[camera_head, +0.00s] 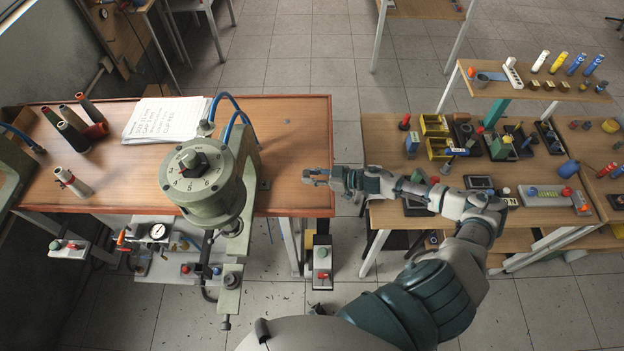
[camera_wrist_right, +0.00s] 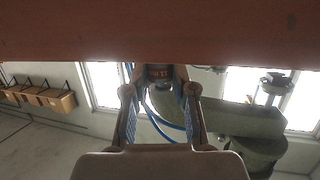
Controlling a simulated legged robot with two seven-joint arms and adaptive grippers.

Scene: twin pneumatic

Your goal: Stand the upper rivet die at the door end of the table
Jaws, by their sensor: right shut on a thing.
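My right gripper (camera_head: 318,177) is over the right end of the wooden press table (camera_head: 295,110), its fingers pointing left. In the right wrist view, its two fingers (camera_wrist_right: 158,100) are closed on a small dark piece (camera_wrist_right: 158,72) with a reddish marking, seemingly the upper rivet die. The piece is partly hidden by the fingertips and is too small to make out in the head view. Whether it touches the table top is unclear. My left gripper is out of view.
A grey-green press (camera_head: 205,185) with a numbered dial stands left of my right gripper. Papers (camera_head: 165,119) and several dark and red cylinders (camera_head: 70,118) are farther left. A crowded workbench (camera_head: 385,135) stands right, across a floor gap.

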